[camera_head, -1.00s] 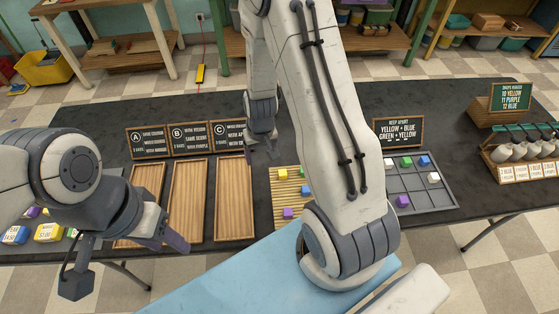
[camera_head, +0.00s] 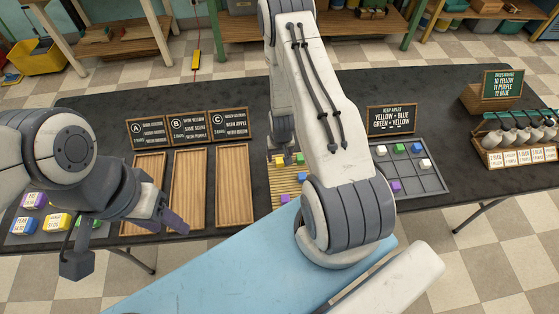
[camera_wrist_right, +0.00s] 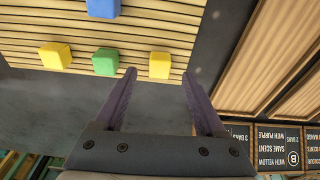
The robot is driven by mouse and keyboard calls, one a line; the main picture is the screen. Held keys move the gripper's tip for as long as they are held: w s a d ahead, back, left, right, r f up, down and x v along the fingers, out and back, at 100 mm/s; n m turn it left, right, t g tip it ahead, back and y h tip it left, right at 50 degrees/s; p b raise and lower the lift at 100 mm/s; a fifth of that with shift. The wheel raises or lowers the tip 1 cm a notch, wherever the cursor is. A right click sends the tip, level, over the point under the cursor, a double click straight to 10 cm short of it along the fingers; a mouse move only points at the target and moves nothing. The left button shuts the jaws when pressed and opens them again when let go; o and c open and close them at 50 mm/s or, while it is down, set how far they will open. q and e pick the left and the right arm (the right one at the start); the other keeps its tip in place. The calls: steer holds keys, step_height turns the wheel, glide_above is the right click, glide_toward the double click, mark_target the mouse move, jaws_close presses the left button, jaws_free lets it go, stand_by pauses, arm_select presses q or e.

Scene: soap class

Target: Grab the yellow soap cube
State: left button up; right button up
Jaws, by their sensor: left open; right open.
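A yellow soap cube (camera_head: 279,161) is at the far left corner of the wooden slatted mat (camera_head: 283,177). In the right wrist view this yellow cube (camera_wrist_right: 159,66) lies ahead of and between the open fingertips of my right gripper (camera_wrist_right: 165,82), not held. A green cube (camera_wrist_right: 105,62) sits beside it, and a second yellow cube (camera_wrist_right: 55,55) beyond that. A blue cube (camera_wrist_right: 103,8) is at that view's top edge. My left gripper (camera_head: 172,216) is open and empty near the front of the wooden trays. My right forearm hides part of the mat in the head view.
Wooden trays (camera_head: 235,190) stand left of the mat, with signs A, B and C (camera_head: 190,127) behind them. A grey grid tray (camera_head: 428,178) with several cubes is to the right. A purple cube (camera_head: 285,198) lies on the mat's front part. Labelled soaps (camera_head: 58,221) sit far left.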

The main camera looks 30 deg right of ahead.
mark_target(280, 163)
steer(key=shift+w+d+f, duration=0.1)
steer(key=shift+w+f, duration=0.1)
steer(key=shift+f, duration=1.15)
jaws_close()
steer(key=shift+r, duration=0.1)
